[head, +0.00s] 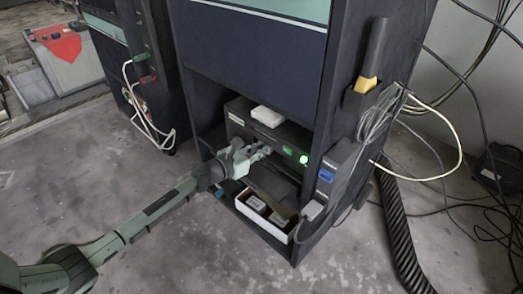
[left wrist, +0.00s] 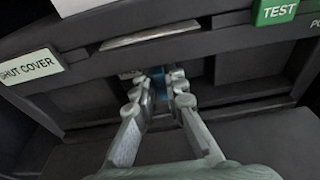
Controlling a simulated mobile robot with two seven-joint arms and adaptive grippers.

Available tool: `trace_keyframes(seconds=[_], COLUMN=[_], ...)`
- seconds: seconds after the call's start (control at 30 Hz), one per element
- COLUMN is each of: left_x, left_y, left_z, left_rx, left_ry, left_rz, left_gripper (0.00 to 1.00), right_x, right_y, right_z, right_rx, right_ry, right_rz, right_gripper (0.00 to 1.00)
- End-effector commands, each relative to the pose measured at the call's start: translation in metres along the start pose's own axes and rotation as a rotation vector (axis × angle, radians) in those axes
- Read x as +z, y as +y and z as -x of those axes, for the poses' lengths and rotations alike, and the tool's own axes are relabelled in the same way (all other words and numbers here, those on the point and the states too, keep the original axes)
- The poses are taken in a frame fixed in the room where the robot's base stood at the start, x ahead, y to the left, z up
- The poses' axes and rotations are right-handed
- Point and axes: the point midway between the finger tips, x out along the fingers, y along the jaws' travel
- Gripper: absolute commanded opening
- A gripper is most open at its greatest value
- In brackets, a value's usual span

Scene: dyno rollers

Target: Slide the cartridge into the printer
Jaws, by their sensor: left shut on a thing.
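The printer (head: 236,117) is a dark box on a shelf of the dark cabinet, with a lit green button on its front. In the left wrist view its front (left wrist: 80,85) shows a wide dark recess, a "SHUT COVER" label and a green "TEST" label. My left gripper (head: 266,151) is at the printer's front. In the left wrist view its fingers (left wrist: 162,75) are shut on a narrow blue piece, seemingly the cartridge (left wrist: 159,88), at the recess. Most of it is hidden by the fingers, so I cannot tell how deep it sits. My right gripper is out of view.
A white block (head: 267,116) lies on top of the printer. Below, an open white box (head: 292,232) holds small dark-and-white packs. Grey cables (head: 376,124) hang on the cabinet's right side, above a ribbed black hose (head: 392,225).

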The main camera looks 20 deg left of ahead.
Motion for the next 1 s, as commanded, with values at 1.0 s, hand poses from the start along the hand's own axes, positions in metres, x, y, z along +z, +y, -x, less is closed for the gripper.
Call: trace_keyframes(seconds=[1.0], left_x=[-0.002], left_y=[-0.001], left_z=[0.077], left_rx=[-0.001], left_ry=[0.004], left_rz=[0.0], left_gripper=[0.35], right_x=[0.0], right_y=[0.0], right_z=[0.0], right_rx=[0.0], right_ry=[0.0], right_rz=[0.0], right_gripper=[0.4])
